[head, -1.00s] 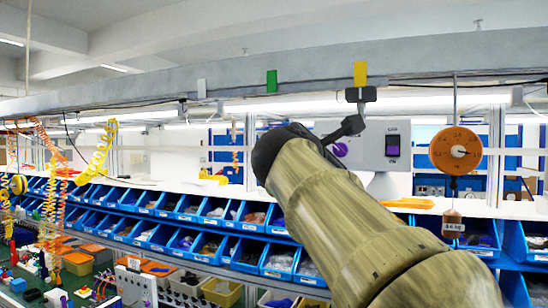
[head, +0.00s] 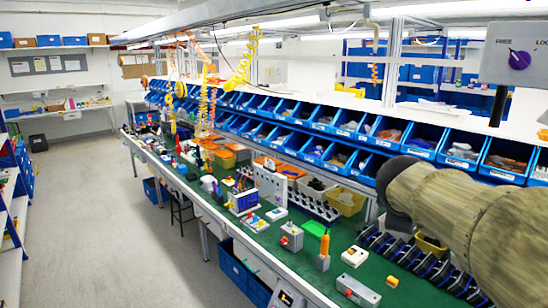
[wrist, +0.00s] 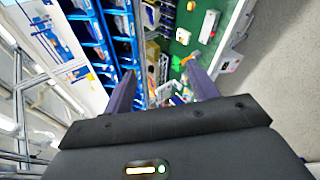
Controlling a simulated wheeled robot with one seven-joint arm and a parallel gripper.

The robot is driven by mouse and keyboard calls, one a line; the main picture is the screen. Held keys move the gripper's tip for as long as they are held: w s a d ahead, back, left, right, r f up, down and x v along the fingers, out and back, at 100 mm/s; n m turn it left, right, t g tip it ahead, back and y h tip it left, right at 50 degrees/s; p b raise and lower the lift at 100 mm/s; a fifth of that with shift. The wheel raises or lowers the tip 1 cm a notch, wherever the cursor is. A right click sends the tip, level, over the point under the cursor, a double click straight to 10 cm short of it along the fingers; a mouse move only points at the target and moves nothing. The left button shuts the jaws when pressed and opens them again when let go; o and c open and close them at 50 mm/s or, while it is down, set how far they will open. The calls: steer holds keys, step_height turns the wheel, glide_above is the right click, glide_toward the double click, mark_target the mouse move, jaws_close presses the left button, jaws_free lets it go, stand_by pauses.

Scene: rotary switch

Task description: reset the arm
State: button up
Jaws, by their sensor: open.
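The rotary switch box (head: 522,55) is grey and hangs at the upper right of the head view, cut by the frame edge. Its round purple knob (head: 519,60) sits between the printed words FREE and LOCK. My arm shows at the right of the head view, below the box, in a tan striped sleeve; its gripper end is outside that view. In the wrist view my gripper (wrist: 159,68) has its two dark fingers spread apart with nothing held between them. The fingers point toward the bins and the green bench. The switch is not clearly seen there.
Rows of blue bins (head: 350,130) run along the back of the green workbench (head: 345,240), which carries many small devices. Yellow coiled hoses (head: 243,65) hang over it. The grey floor (head: 95,210) on the left is open, up to shelving at the far left.

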steer(key=s+a+f+m+g+y, duration=0.2)
steer(key=s+a+f+m, duration=0.1)
steer(key=f, duration=0.6)
steer(key=s+a+f+m+g+y, duration=0.1)
steer(key=s+a+f+m+g, duration=0.1)
steer(key=s+a+f+m, duration=0.2)
steer(key=s+a+f+m+g+y, duration=0.2)
steer(key=s+a+f+m, duration=0.2)
steer(key=s+f, duration=0.4)
step_height(320, 180, down, 7)
steer(key=shift+s+a+m+y, duration=0.2)
steer(key=shift+m+y, duration=0.1)
steer(key=shift+m, duration=0.4)
steer(key=shift+c, duration=0.2)
steer(key=c, duration=0.4)
steer(key=shift+w, duration=0.1)
steer(key=shift+c, duration=0.2)
